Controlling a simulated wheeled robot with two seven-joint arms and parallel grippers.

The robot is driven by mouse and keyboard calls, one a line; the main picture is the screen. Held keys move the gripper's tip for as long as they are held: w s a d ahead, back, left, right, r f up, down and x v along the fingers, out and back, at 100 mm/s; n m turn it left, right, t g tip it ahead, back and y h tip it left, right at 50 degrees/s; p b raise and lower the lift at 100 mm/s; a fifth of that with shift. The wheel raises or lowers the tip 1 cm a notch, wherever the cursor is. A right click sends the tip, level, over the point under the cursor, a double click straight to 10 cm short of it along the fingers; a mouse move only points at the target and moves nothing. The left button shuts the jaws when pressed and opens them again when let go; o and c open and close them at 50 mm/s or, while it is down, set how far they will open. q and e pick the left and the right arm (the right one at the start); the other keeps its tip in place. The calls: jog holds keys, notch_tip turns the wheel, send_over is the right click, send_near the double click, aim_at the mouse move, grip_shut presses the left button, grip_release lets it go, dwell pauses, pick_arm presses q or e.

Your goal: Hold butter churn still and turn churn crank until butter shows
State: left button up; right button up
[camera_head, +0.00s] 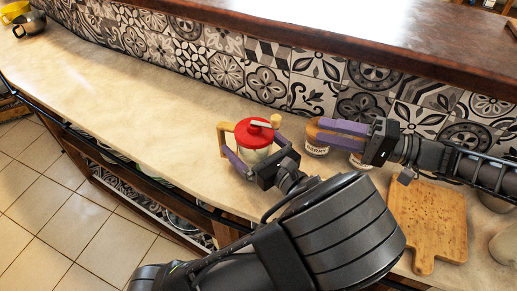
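The butter churn (254,134) is a clear or pale jar with a red lid, upright on the counter. A light crank (262,124) lies across the lid's top. My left gripper (249,129) reaches in from the front, its purple, tan-tipped fingers spread either side of the churn. A small gap shows at the left; contact on the right is unclear. The jar's lower part is partly hidden by this gripper. My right gripper (314,131) is right of the churn, apart from it, above a jar; its fingers overlap in this view, so their opening is unclear.
A labelled jar (317,148) stands beneath my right fingertips; another is partly hidden beside it. A wooden cutting board (428,222) lies at the right, with pale bowls beyond. A tiled wall and dark ledge bound the back.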

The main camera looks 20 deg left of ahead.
pick_arm(q)
jog(key=shift+w+a, duration=0.1)
jog(key=shift+a, duration=0.1)
jog(key=c, duration=2)
